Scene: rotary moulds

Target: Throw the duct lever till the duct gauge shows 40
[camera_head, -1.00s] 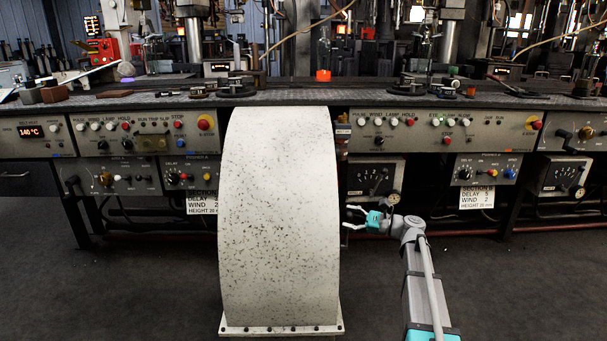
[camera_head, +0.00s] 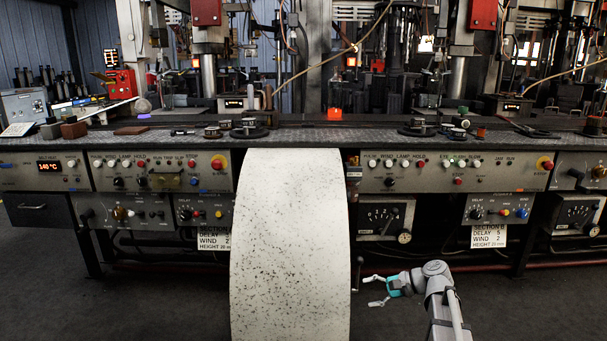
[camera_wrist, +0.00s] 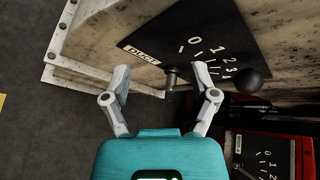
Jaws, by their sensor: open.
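The duct lever (camera_wrist: 253,80) has a black ball knob and a metal hub, on a black plate marked DUCT with a scale of numbers. In the head view the lever (camera_head: 358,272) sits on the right side of the pale curved duct (camera_head: 290,240). My gripper (camera_wrist: 163,88) is open, its fingers either side of the hub in the picture. The right finger overlaps the lever's arm, and contact cannot be told. In the head view my gripper (camera_head: 372,291) is just right of the lever. A dial gauge (camera_head: 381,216) hangs under the bench; its reading is too small to tell.
The control bench (camera_head: 420,172) spans the view, with machinery above. A red-edged dial panel (camera_wrist: 262,155) is at the lower right of the wrist view, partly cut off. The duct's bolted flange (camera_wrist: 60,60) is to the left. Dark floor lies open in front.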

